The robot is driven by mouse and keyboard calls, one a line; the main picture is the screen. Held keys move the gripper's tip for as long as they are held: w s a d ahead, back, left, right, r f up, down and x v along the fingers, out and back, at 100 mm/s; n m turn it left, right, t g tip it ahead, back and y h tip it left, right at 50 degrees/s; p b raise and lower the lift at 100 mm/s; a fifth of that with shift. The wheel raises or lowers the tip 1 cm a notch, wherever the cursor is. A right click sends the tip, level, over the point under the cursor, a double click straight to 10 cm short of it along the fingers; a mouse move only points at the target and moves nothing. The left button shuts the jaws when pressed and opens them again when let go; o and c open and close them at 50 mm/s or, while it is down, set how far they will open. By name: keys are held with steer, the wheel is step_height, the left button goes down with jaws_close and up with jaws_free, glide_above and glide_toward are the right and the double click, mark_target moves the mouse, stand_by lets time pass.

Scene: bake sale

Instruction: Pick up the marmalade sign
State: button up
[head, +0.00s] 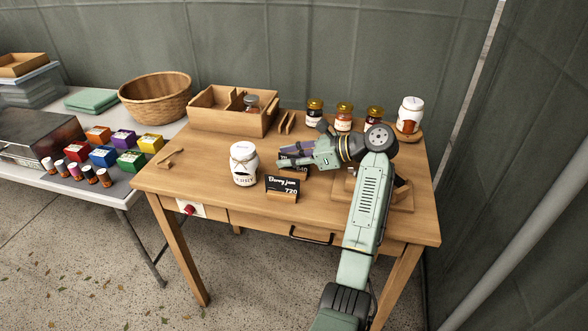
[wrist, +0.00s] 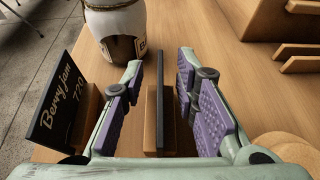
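A small black sign on a wooden foot (wrist: 160,105) stands edge-on between my fingers in the wrist view. In the head view, this sign (head: 301,171) is partly hidden by my gripper; only "640" is readable, so I cannot confirm that it says marmalade. My gripper (head: 283,156) is open around the sign, low over the table, with a gap on each side in the wrist view (wrist: 164,92). A second black sign (head: 283,185) reads "Berry jam 720" and stands in front of it; in the wrist view it is left of my fingers (wrist: 58,105).
A white jar (head: 244,163) stands left of the signs, close beyond my fingers. A wooden divided box (head: 232,121), several jars (head: 344,117) and wooden holders (head: 287,122) line the back. The table's left side is mostly clear around a small wooden stand (head: 169,158).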

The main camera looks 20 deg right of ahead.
steer(key=shift+c, duration=0.6)
jaws_close()
